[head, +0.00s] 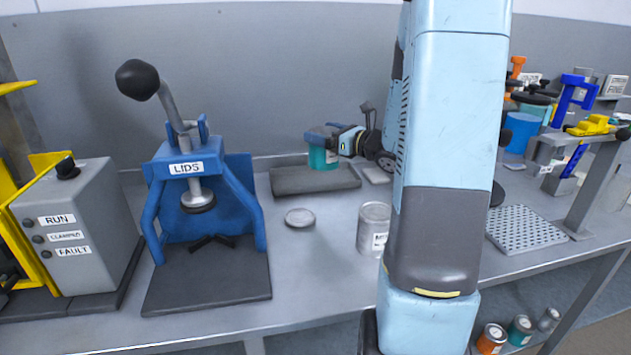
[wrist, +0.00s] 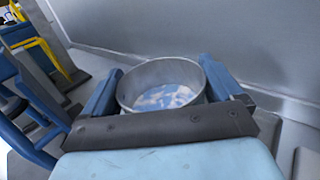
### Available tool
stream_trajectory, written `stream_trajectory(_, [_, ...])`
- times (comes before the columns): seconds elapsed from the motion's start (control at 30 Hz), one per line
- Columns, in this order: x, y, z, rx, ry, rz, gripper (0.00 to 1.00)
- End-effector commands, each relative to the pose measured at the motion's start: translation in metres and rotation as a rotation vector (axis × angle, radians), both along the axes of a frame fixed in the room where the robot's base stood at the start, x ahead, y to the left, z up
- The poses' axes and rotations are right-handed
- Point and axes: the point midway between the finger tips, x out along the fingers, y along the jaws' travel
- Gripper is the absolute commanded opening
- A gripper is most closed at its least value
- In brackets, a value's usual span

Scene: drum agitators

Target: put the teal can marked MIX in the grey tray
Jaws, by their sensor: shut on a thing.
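The teal can (head: 323,159) is at the back of the bench, at the far edge of the grey tray (head: 310,182) in the head view. I cannot tell whether it rests in the tray or is held just above it. A white label shows on its side, too small to read. My gripper (head: 326,137) is shut on the can near its top. In the wrist view the can (wrist: 163,76) is upright between my two blue fingers, open at the top, with a metal rim and blue-white patches inside.
A blue press marked LIDS (head: 186,168) stands left of the tray. A loose round lid (head: 299,217) and a silver can (head: 373,230) are on the bench in front. A perforated plate (head: 526,229) is at right. Several cans (head: 519,331) sit on the lower shelf.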

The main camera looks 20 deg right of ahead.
Motion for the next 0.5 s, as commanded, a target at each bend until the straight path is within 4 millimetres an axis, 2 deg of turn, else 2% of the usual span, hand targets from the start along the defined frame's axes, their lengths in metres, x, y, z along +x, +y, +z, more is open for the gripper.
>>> stream_trajectory(0.17, [0.012, -0.001, -0.005, 0.001, 0.0, 0.003, 0.13])
stream_trajectory(0.5, [0.065, -0.012, -0.03, 0.0, -0.001, 0.004, 0.13])
